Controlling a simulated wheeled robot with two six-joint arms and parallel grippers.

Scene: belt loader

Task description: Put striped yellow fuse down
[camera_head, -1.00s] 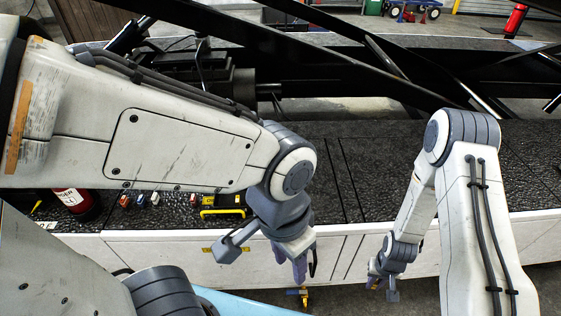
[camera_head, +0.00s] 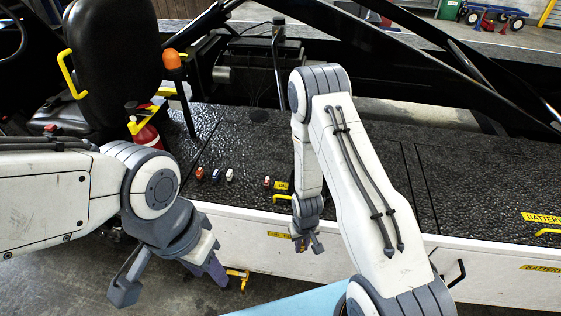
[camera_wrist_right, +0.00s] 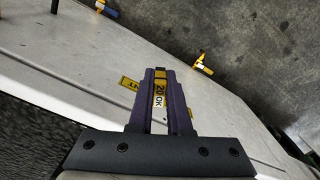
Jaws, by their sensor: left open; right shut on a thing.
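My right gripper (camera_head: 305,244) hangs in front of the vehicle's white side, below the dark deck edge. In the right wrist view, its purple fingers (camera_wrist_right: 160,100) are shut on the striped yellow fuse (camera_wrist_right: 160,88), whose yellow, black and white face reads "20 OK". In the head view the fuse is too small to make out clearly. My left gripper (camera_head: 168,280) is open and empty at lower left, low in front of the white side. Several small fuses stand in a row on the deck: orange (camera_head: 200,173), blue (camera_head: 215,176), white (camera_head: 229,174) and red (camera_head: 266,182).
The black textured deck (camera_head: 350,150) has free room behind the fuses. A red fire extinguisher (camera_head: 145,132) and black seat (camera_head: 112,60) stand at left.

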